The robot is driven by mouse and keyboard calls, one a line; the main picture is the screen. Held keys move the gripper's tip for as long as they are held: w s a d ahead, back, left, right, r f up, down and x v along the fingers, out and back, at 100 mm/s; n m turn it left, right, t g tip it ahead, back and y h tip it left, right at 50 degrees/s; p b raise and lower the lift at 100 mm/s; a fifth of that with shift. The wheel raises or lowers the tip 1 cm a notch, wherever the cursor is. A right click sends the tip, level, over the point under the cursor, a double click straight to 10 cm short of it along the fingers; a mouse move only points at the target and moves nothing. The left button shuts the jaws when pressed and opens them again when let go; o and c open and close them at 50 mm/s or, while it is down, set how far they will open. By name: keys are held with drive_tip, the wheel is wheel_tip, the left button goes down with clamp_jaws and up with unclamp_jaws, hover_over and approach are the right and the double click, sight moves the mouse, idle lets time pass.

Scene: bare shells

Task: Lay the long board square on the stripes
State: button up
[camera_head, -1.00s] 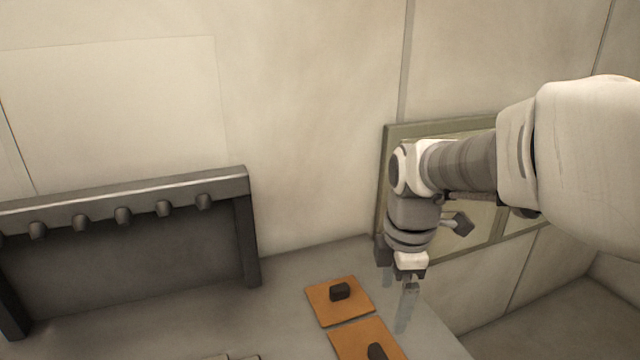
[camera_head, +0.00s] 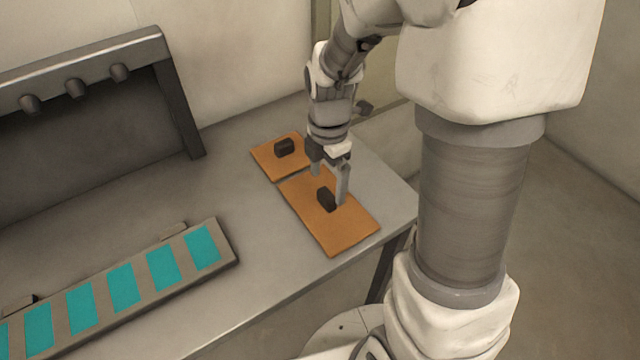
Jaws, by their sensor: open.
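The long orange board (camera_head: 338,232) lies flat on the grey table near its right end, with a dark block handle (camera_head: 327,199) on top. A shorter orange board (camera_head: 267,158) with its own dark handle lies just behind it. The teal stripes (camera_head: 123,287) run along a grey strip at the lower left, apart from the boards. My gripper (camera_head: 330,183) is open and points down over the long board, its fingers close to the handle. I cannot tell whether they touch it.
A dark rack (camera_head: 95,95) with several pegs stands at the back left of the table (camera_head: 225,190). Bare tabletop lies between the stripes and the boards. The table's front edge and right corner are close to the long board.

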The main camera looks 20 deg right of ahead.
sight(327, 193)
drive_tip(key=f, duration=0.5)
drive_tip(key=shift+w+f+b, duration=0.2)
drive_tip(key=shift+f+b, duration=0.1)
clamp_jaws()
drive_tip(key=shift+r, duration=0.1)
wheel_tip(327, 193, up, 4)
drive_tip(key=shift+w+r+p, duration=0.1)
drive_tip(key=shift+r+p, duration=0.1)
drive_tip(key=shift+p, duration=0.15)
drive_tip(key=w+d+r, duration=0.4)
drive_tip(key=d+r, duration=0.2)
drive_tip(key=d, duration=0.5)
drive_tip(key=shift+r, duration=0.25)
